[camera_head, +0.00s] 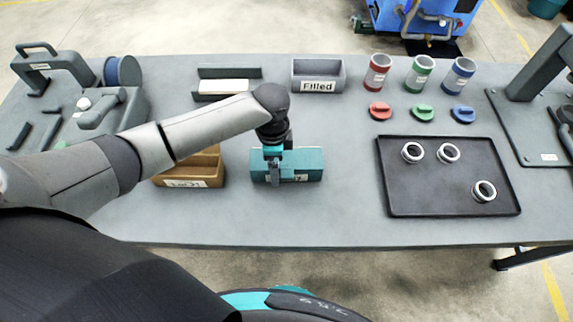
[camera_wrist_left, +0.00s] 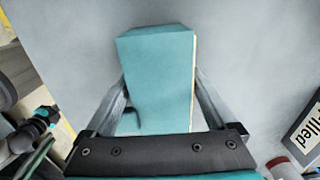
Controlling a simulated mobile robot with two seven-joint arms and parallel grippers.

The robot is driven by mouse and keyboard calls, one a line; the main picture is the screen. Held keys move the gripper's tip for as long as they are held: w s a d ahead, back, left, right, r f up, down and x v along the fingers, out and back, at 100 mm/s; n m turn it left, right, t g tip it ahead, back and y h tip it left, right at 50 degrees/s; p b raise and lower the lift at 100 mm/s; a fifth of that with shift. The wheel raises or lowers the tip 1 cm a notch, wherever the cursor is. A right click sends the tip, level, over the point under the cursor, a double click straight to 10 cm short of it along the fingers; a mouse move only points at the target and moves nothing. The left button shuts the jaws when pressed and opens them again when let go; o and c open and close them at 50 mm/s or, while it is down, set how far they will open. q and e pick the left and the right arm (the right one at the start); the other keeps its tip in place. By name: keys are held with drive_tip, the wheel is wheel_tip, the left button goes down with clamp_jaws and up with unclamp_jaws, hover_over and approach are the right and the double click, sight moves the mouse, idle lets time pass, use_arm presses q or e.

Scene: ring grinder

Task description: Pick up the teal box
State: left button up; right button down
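The teal box (camera_head: 303,165) sits on the grey table, near its front edge and left of the black tray. My left gripper (camera_head: 275,172) is right above it, pointing down, with one finger in front of the box's labelled front side. In the left wrist view the teal box (camera_wrist_left: 158,75) lies between the two fingers of the left gripper (camera_wrist_left: 160,85), one on each side. The fingertips are partly hidden by the box, so I cannot tell whether they press on it. My right gripper is not in view.
A brown bin (camera_head: 205,170) stands close to the left of the box, partly behind my arm. The black tray (camera_head: 450,205) with white rings is to the right. A grey bin marked "Filled" (camera_head: 318,76) stands behind. Table between box and tray is clear.

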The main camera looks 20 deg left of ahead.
use_arm(q)
drive_tip(key=shift+w, duration=0.1)
drive_tip(key=c, duration=1)
drive_tip(key=shift+r, duration=0.1)
drive_tip(key=shift+c, duration=0.2)
